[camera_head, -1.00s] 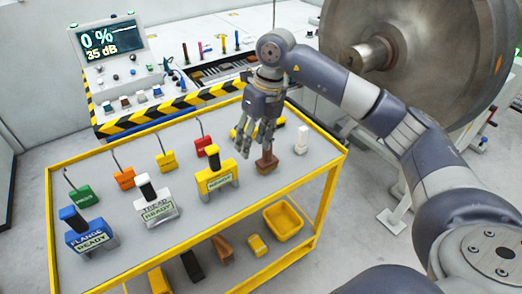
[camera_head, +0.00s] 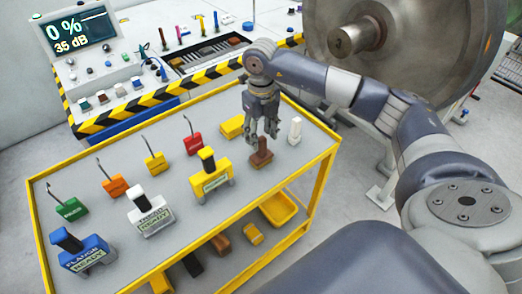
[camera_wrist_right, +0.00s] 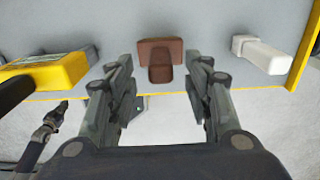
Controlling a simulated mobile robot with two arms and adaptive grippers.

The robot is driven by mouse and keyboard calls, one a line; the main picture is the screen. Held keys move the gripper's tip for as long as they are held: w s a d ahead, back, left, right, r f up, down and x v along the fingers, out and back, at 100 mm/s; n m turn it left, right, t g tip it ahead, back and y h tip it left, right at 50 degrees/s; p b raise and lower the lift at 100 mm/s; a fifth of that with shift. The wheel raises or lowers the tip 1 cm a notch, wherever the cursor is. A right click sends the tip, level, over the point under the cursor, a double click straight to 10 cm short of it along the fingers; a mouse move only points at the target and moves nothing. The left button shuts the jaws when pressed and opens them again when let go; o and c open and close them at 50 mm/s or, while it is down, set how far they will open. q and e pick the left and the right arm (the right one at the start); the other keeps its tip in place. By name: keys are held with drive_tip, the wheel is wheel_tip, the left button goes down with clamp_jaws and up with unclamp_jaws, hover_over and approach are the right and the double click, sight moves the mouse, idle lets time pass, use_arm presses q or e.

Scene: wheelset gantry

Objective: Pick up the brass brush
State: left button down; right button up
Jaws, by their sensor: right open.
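A small brown block with an upright brown handle, which looks like the brush (camera_head: 261,157), stands on the grey cart top near its right end. In the right wrist view the brown brush (camera_wrist_right: 160,58) lies ahead, centred between the two fingers. My right gripper (camera_head: 263,135) is open, pointing down just above and behind the brush's handle, and appears empty. In the wrist view the open right gripper (camera_wrist_right: 162,100) has one finger on each side of the brush's line. I cannot tell whether a finger touches it.
A white block (camera_head: 295,130) stands right of the brush, and a yellow gauge (camera_head: 211,175) stands left of it. A yellow block (camera_head: 232,127) lies behind. The yellow-edged cart (camera_head: 215,217) holds several more tools. A large steel wheel (camera_head: 400,50) stands behind right.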

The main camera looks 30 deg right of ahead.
sight(263, 157)
drive_tip(key=shift+s+d+f, duration=0.1)
drive_tip(key=shift+f, duration=1)
clamp_jaws()
use_arm(q)
drive_tip(key=shift+r, duration=0.35)
drive_tip(key=shift+w, duration=0.15)
